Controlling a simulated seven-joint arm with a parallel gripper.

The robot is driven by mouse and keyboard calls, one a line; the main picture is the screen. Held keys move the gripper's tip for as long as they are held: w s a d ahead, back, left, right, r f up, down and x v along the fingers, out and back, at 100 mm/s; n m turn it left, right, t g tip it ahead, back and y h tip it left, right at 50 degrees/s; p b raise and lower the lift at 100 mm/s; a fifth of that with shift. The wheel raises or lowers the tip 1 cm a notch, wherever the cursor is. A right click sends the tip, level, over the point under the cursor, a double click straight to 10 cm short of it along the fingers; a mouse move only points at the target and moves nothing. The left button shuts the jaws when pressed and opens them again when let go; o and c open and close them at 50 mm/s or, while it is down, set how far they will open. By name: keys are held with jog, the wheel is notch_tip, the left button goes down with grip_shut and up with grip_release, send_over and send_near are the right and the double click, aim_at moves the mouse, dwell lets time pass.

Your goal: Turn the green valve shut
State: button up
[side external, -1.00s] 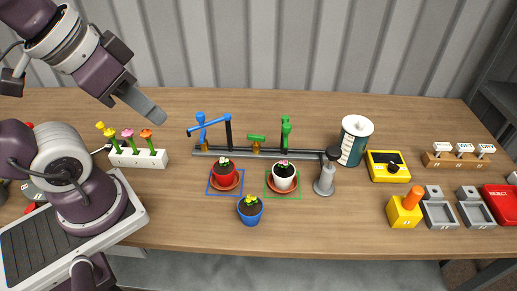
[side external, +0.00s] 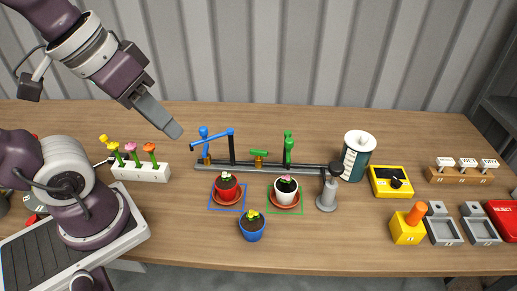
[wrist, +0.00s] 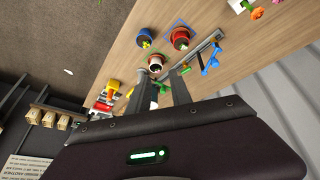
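The green valve (side external: 258,153) has a short green handle on a brass body on the grey pipe (side external: 262,168). Its handle lies roughly along the pipe in the side view. A green post (side external: 288,149) stands just right of it. My gripper (side external: 174,129) is in the air, left of the blue valve and apart from the green valve. In the wrist view its two fingers (wrist: 157,90) are apart with nothing held between them.
A red pot (side external: 226,190), a white pot (side external: 287,196) and a blue pot (side external: 252,230) stand in front of the pipe. A grey pump (side external: 327,194), cylinder (side external: 357,158) and yellow box (side external: 390,181) stand right.

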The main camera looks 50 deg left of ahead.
jog(key=shift+o, duration=0.4)
jog(key=w+n+g+h, duration=0.2)
jog(key=w+n, duration=0.5)
jog(key=w, duration=0.1)
jog(key=shift+w+f, duration=0.35)
jog(key=shift+f, duration=0.05)
jog(key=n+g+y, duration=0.2)
jog(key=n+g, duration=0.1)
jog(key=n, duration=1.4)
send_over(259, 150)
jog(key=f, duration=1.8)
jog(key=shift+s+d+f, duration=0.15)
jog(key=shift+s+f, duration=0.05)
jog(key=shift+f, duration=0.15)
jog(key=shift+y, duration=0.3)
notch_tip(259, 150, down, 7)
jog(key=shift+w+r, duration=0.1)
jog(key=shift+w, duration=0.05)
jog(key=shift+f, duration=0.45)
grip_shut()
